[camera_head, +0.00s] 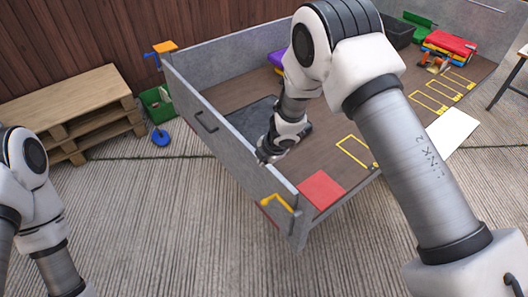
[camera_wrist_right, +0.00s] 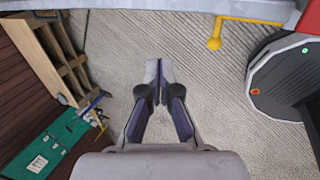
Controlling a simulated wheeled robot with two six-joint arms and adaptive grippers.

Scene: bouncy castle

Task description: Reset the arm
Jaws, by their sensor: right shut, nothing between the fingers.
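My right arm reaches in from the right in the head view, over the grey-walled trailer bed. My right gripper (camera_head: 266,156) is near the left wall of the bed, and the arm partly hides it. In the right wrist view the same gripper (camera_wrist_right: 159,67) has its fingertips together with nothing between them, above bare concrete. My left arm (camera_head: 35,195) is folded at the left edge of the head view. Its gripper is outside the picture.
The trailer wall (camera_head: 213,120) stands close to my right gripper. A yellow latch (camera_head: 278,201) sits at its near corner. A red square (camera_head: 321,189) and a white sheet (camera_head: 452,130) lie flat. Pallets (camera_head: 75,108) and a green crate (camera_head: 156,103) stand at left. Concrete in front is clear.

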